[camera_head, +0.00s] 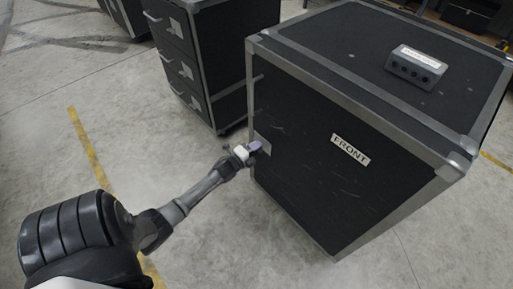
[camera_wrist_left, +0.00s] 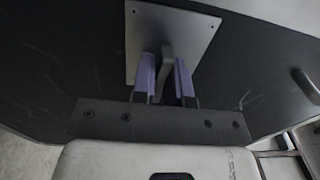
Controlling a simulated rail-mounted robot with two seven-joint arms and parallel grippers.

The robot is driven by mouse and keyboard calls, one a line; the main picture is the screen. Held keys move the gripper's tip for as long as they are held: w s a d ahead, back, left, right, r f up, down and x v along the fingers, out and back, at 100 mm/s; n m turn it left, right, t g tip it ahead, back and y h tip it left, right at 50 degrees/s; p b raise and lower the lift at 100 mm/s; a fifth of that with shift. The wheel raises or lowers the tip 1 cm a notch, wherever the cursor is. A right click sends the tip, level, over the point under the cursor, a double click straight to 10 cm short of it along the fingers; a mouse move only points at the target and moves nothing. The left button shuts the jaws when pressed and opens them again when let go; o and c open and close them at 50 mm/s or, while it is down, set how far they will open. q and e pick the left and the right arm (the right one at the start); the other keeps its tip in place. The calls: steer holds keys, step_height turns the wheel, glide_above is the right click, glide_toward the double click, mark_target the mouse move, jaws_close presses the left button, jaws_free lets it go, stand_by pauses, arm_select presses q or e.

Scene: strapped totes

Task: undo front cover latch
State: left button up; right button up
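The black case (camera_head: 330,150) with grey metal edges stands at the right in the head view, its front panel labelled FRONT (camera_head: 350,149). The latch is a grey lever (camera_wrist_left: 167,64) on a square metal plate (camera_wrist_left: 190,27) in the left wrist view. In the head view the plate (camera_head: 263,143) sits at the panel's left edge, partly hidden by my gripper. My left gripper (camera_head: 258,146) is at the latch. Its purple fingers (camera_wrist_left: 165,78) are close together on either side of the lever and look shut on it. My right gripper is not in view.
A black drawer cabinet (camera_head: 200,60) stands close behind at the left. The concrete floor (camera_head: 60,110) at the left is free, with a yellow line (camera_head: 88,148).

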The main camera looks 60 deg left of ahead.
arm_select(q)
jaws_close()
